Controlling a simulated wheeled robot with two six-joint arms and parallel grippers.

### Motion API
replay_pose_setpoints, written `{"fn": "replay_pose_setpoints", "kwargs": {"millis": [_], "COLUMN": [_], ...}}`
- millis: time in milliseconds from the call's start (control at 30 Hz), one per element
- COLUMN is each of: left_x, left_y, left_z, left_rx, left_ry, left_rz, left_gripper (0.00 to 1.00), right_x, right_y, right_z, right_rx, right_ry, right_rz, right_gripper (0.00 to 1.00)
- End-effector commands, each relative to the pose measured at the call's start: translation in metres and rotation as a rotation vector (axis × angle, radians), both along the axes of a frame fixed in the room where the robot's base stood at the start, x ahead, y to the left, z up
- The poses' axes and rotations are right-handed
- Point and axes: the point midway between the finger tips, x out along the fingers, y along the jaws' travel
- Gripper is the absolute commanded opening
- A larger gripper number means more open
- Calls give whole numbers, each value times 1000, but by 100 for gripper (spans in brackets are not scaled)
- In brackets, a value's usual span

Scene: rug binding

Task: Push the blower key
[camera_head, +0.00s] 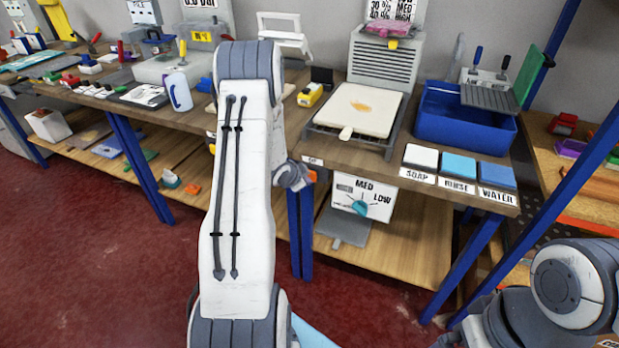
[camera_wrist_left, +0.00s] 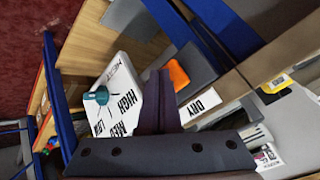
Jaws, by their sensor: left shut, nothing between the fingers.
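An orange block (camera_wrist_left: 178,76), which looks like the blower key, sits beside a white label reading DRY (camera_wrist_left: 203,106) in the left wrist view. In the head view only a sliver of orange (camera_head: 312,176) shows under the partly hidden label, at the bench's front edge. My left gripper (camera_wrist_left: 160,73) is shut and empty, its fingertips close beside the orange block in the picture; I cannot tell whether they touch. In the head view my left arm hides most of that gripper. My right gripper is out of view.
A dial panel (camera_head: 377,202) marked MED and LOW hangs below the bench edge, near the left gripper. Soap (camera_head: 421,156), rinse (camera_head: 459,165) and water (camera_head: 497,174) pads lie to the right. A blue basin (camera_head: 465,132) and a board (camera_head: 352,108) stand behind.

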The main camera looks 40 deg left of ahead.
Motion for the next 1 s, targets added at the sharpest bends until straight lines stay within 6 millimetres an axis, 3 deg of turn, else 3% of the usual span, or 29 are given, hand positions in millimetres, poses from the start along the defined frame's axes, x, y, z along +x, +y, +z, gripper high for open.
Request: {"fn": "replay_pose_setpoints", "kwargs": {"millis": [667, 1000], "left_x": [5, -9], "left_y": [1, -2], "left_z": [1, 0], "left_rx": [1, 1], "left_ry": [-2, -1], "left_rz": [-2, -1], "left_gripper": [0, 0], "right_x": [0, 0], "right_y": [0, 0], "right_z": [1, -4], "right_rx": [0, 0], "right_ry": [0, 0], "right_rz": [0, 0], "right_gripper": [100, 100]}}
